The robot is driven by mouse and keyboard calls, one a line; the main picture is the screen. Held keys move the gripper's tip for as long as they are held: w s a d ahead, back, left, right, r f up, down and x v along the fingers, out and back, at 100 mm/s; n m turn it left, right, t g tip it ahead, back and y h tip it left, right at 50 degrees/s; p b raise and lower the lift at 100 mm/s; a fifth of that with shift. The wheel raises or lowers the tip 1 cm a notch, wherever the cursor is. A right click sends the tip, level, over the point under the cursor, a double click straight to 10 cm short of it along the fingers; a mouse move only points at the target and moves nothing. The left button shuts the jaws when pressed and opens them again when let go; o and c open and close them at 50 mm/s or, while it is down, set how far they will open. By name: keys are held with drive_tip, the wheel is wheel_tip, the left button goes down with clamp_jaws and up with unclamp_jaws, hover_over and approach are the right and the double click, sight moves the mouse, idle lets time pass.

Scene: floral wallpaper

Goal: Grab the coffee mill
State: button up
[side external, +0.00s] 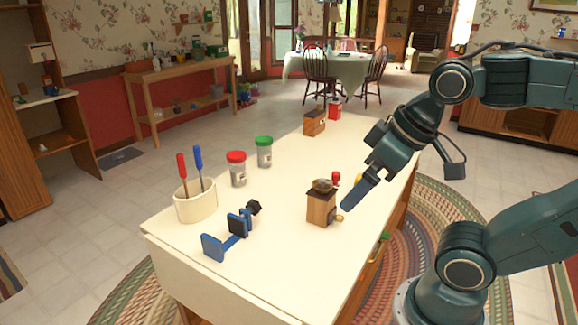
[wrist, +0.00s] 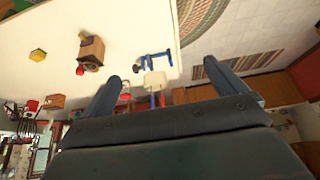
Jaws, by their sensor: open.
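The coffee mill (side external: 321,209) is a small wooden box with a darker top, a metallic bowl and a small yellowish knob on its side. It stands upright on the white table. My gripper (side external: 348,206) appears just right of the mill in the side view, pointing down at a slant, and depth between them is hard to judge. In the wrist view the two blue fingers (wrist: 161,72) are spread wide with nothing between them touching. The mill (wrist: 92,47) lies beyond and left of the left finger there, outside the gap.
A blue clamp-like tool (side external: 231,233), a cream crock (side external: 196,203) with red and blue handles, and red-lidded (side external: 237,170) and green-lidded (side external: 264,153) jars stand left.

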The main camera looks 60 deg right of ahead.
idle(0.3)
drive_tip(key=g+h, duration=0.1)
drive_tip(key=g, duration=0.7)
hover_over(317, 194)
drive_tip(key=w+a, duration=0.3)
drive_tip(key=a, duration=0.2)
drive_tip(key=w+a+f+x, duration=0.1)
drive_tip(key=w+x, duration=0.1)
drive_tip(key=x, duration=0.8)
drive_tip(key=d+f, duration=0.2)
drive_tip(key=f, duration=0.2)
drive_tip(key=d+f+g, duration=0.1)
drive_tip(key=d+f, duration=0.2)
drive_tip(key=f, duration=0.1)
drive_tip(key=d+f+g+y, duration=0.1)
drive_tip(key=d+f, duration=0.1)
drive_tip(key=f, duration=0.2)
drive_tip(key=shift+w+d+f, duration=0.2)
drive_tip(key=shift+d+f, duration=0.05)
drive_tip(key=shift+f, duration=0.05)
drive_tip(key=shift+d+f, duration=0.15)
drive_tip(key=shift+f, duration=0.2)
drive_tip(key=shift+x, duration=2.45)
